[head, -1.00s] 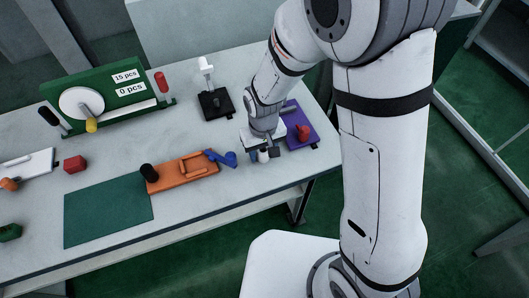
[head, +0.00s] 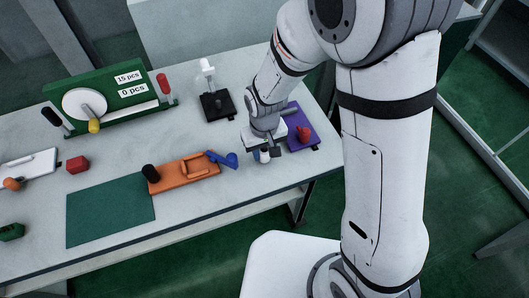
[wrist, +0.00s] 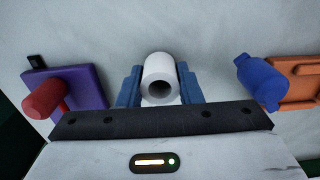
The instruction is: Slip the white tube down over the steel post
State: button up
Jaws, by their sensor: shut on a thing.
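The white tube (wrist: 158,68) is between the blue fingers of my gripper (wrist: 160,88) in the wrist view, its round open end facing the camera. My gripper is shut on it. In the head view my gripper (head: 264,154) is low over the table, left of the purple base, and a small white bit of the tube (head: 265,157) shows between the fingers. I cannot tell whether the tube touches the table. I cannot make out the steel post for sure. A black base (head: 217,106) with a short dark upright and a pale upright piece stands farther back.
The purple base (head: 302,122) with a red part is close beside my gripper. On its other side is an orange fixture (head: 184,174) with a blue part (head: 230,160). A green counter stand (head: 108,92), a red block (head: 78,165) and a green mat (head: 110,212) are farther left.

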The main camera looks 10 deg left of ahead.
jog(key=shift+r+p, duration=0.3)
jog(key=shift+r, duration=0.25)
jog(key=shift+r, duration=0.1)
notch_tip(320, 180, up, 5)
jog(key=p, duration=0.3)
dwell(0.3)
jog(key=shift+d, duration=0.1)
dwell(0.8)
